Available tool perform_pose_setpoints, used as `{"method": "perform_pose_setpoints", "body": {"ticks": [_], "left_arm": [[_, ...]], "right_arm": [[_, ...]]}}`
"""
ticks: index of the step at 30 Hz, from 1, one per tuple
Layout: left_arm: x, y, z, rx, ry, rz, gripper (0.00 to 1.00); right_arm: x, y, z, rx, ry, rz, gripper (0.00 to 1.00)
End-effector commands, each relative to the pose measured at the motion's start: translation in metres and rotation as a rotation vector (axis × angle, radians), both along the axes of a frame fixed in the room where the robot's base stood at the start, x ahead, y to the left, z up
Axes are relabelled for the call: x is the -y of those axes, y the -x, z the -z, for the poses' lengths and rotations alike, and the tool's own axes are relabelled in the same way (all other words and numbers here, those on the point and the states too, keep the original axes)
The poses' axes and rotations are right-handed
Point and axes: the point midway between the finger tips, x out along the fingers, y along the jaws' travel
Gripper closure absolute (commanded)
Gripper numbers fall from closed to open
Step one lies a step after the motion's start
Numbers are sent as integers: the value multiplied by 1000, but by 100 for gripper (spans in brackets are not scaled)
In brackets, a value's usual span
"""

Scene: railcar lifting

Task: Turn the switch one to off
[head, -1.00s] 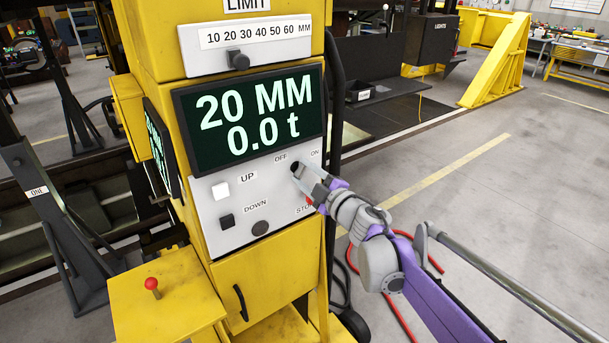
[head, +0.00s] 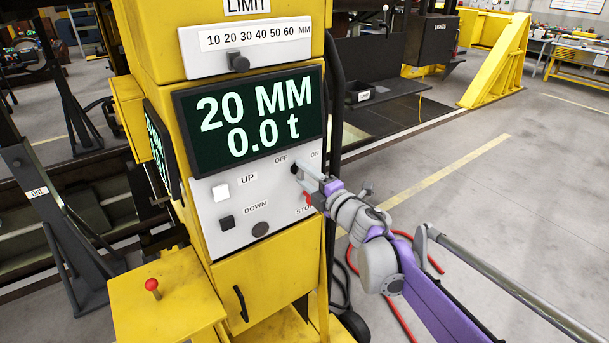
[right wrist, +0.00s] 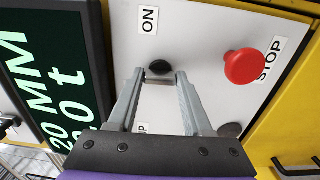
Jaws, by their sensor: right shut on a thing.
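The switch is a small black knob (head: 295,169) on the white button panel (head: 272,187) of a yellow cabinet, below and between the labels OFF and ON. My right gripper (head: 299,172) is shut on this knob. In the right wrist view, the knob (right wrist: 160,68) shows between the fingertips (right wrist: 159,80), and the ON label (right wrist: 148,20) is above it. Which way the knob points is hard to tell. The OFF label is not clear in the wrist view. My left gripper is not in view.
A red STOP button (right wrist: 245,66) sits close beside the right finger. UP (head: 221,191) and DOWN (head: 227,221) buttons are farther left. The display (head: 250,118) above reads 20 MM and 0.0 t. Open floor lies to the right.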

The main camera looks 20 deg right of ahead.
Motion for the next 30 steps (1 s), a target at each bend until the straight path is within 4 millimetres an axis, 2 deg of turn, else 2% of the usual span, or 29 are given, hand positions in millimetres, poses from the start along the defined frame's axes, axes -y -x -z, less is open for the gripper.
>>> {"method": "perform_pose_setpoints", "body": {"ticks": [11,12,16,25,30], "left_arm": [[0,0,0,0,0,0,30],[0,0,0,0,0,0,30],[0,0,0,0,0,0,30],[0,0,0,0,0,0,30],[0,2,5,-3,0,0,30]], "right_arm": [[0,0,0,2,6,0,100],[0,0,0,2,6,0,43],[0,0,0,2,5,0,20],[1,1,0,1,4,0,20],[7,18,1,0,4,3,20]]}}
